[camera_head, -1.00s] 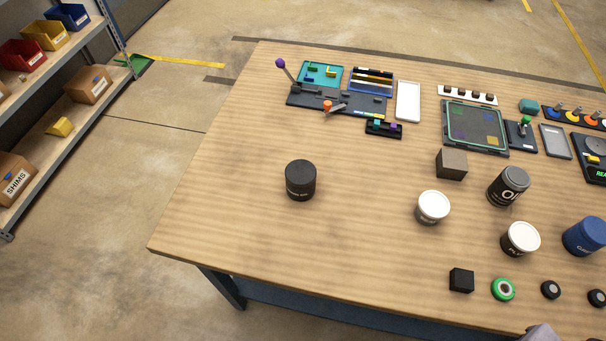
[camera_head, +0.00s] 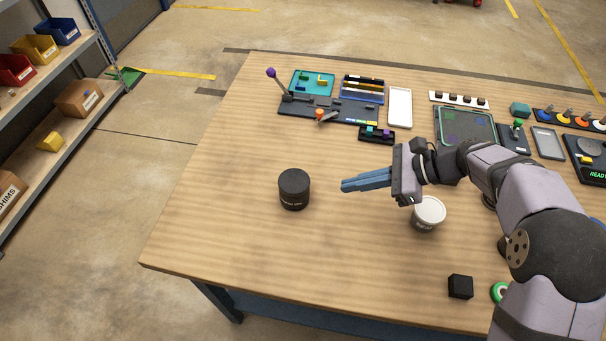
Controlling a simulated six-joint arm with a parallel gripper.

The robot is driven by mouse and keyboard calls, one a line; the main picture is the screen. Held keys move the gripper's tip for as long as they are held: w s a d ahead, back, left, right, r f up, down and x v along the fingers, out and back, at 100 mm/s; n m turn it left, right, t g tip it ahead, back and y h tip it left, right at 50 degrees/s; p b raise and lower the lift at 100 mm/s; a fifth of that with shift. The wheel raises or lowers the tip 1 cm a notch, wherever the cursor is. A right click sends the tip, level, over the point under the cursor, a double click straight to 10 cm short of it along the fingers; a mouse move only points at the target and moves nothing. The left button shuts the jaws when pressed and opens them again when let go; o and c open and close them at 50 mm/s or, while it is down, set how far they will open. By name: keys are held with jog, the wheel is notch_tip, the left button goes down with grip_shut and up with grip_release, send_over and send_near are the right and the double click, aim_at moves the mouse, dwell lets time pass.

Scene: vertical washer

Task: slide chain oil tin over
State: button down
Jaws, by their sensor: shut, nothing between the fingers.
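A black cylindrical tin (camera_head: 294,189) stands upright on the left part of the wooden table (camera_head: 215,225). Its label is partly readable and seems to end in "OIL". My gripper (camera_head: 344,186) has blue fingers, shut and empty, pointing left. The fingertips are a short way to the right of the tin, with a visible gap. My arm comes in from the lower right and hides part of the table's right side.
A white-lidded tub (camera_head: 428,213) stands just below my gripper. A black cube (camera_head: 460,286) and a green ring (camera_head: 499,292) are near the front edge. Trays and panels line the back. The table left of the tin is clear to its edge.

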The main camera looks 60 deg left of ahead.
jog(key=shift+s+a, duration=0.65)
jog(key=shift+a, duration=0.15)
jog(key=p, duration=0.5)
send_near(286, 182)
jog(key=s+a, duration=0.1)
jog(key=s+a+f, duration=0.1)
jog(key=s+a, duration=0.1)
jog(key=shift+s+a+f, duration=0.2)
jog(key=shift+a+f, duration=0.15)
jog(key=shift+f, duration=0.05)
jog(key=shift+f+p, duration=0.4)
jog(key=shift+p, duration=0.15)
jog(key=shift+f+b, duration=0.35)
jog(key=shift+f, duration=0.1)
jog(key=shift+d+f, duration=0.1)
